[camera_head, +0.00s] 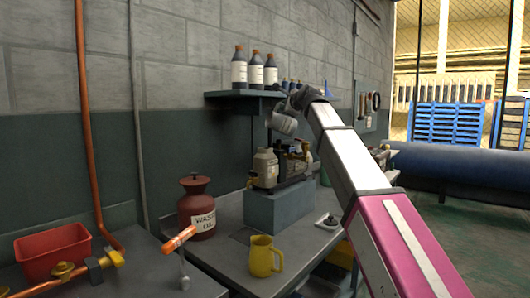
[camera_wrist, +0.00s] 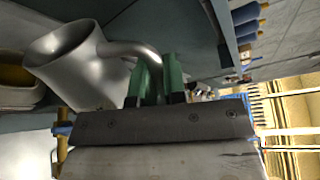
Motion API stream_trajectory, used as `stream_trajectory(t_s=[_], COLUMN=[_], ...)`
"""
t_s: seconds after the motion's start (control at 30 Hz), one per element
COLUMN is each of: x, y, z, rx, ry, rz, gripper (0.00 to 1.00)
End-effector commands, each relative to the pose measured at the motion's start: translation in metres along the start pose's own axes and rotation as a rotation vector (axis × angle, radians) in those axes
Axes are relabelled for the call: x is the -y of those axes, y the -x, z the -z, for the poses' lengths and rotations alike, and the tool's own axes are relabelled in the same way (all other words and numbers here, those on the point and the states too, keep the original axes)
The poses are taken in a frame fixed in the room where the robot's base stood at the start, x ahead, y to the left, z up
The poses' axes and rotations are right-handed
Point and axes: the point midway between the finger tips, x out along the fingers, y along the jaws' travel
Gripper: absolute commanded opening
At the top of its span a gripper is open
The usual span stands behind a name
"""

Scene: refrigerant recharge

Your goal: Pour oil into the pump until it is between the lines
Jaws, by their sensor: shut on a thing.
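My gripper (camera_head: 306,98) is above the pump, its green fingers (camera_wrist: 160,75) shut on the handle of a grey metal jug (camera_wrist: 70,62). The jug (camera_head: 284,122) is tilted in the head view, above the pump's left part. Its inside shows no clear oil level, and I cannot make out a stream. The pump (camera_head: 292,170) stands on a blue-grey block (camera_head: 272,210), with a pale bottle-like part (camera_head: 265,165) at its left. In the wrist view, a pale-rimmed vessel with amber content (camera_wrist: 15,75) is left of the jug. The level lines cannot be read.
A red waste oil can (camera_head: 197,208) and a yellow jug (camera_head: 264,257) stand on the bench (camera_head: 225,270) near the pump. A shelf (camera_head: 243,95) with several bottles is on the wall behind. A red bin (camera_head: 52,250) is at far left.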

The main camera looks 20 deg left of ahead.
Motion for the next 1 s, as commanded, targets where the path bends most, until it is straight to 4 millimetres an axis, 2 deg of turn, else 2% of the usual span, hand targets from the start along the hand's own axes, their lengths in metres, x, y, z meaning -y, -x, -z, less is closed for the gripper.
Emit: stream_trajectory(t_s=[0.4, 1.0], x=[-0.0026, -0.0001], y=[-0.0005, 0.0017], z=[-0.0056, 0.0024], rx=[-0.012, -0.016], ry=[0.067, 0.084], rz=[0.001, 0.001], gripper=[0.0, 0.0])
